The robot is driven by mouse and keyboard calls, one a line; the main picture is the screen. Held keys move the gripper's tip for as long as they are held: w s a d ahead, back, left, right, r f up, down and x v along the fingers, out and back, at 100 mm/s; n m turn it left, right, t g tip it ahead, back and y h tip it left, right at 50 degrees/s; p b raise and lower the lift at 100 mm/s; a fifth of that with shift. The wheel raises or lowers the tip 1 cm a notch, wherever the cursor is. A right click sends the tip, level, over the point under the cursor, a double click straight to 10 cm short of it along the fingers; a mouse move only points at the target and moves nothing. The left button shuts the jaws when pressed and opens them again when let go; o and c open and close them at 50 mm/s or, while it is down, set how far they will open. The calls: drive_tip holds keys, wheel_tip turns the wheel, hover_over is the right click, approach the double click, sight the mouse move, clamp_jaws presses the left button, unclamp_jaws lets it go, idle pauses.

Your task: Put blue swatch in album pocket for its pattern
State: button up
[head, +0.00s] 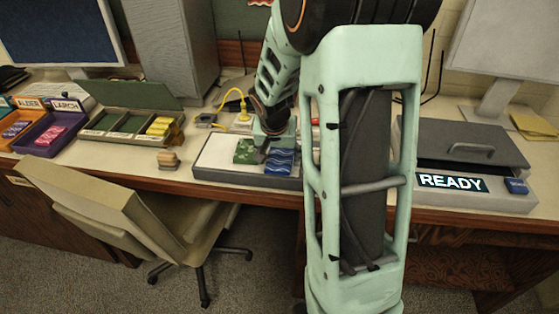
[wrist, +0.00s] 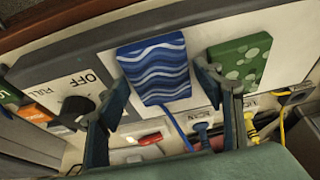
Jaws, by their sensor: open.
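The blue swatch (head: 280,161), with pale wavy lines, lies on a white panel in the head view. In the wrist view the blue swatch (wrist: 155,66) is between and beyond my open fingers, with no grip on it visible. My gripper (wrist: 163,88) is over the panel; in the head view my gripper (head: 268,136) is just behind the swatches, its fingers partly hidden. A green dotted swatch (wrist: 243,60) lies beside the blue one and also shows in the head view (head: 246,151). I cannot tell which holder is the album.
An open case with green compartments (head: 127,123) holds yellow pieces. Trays labelled ALDER (head: 28,103) and LARCH (head: 67,105) stand at far left. A small wooden block (head: 168,160) is near the desk edge. A grey-lidded box (head: 460,145) with a READY sign stands right. Cables run behind the panel.

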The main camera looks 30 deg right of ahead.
drive_tip(key=shift+c, duration=0.4)
drive_tip(key=c, duration=1)
drive_tip(key=shift+o, duration=0.2)
drive_tip(key=shift+r, duration=0.15)
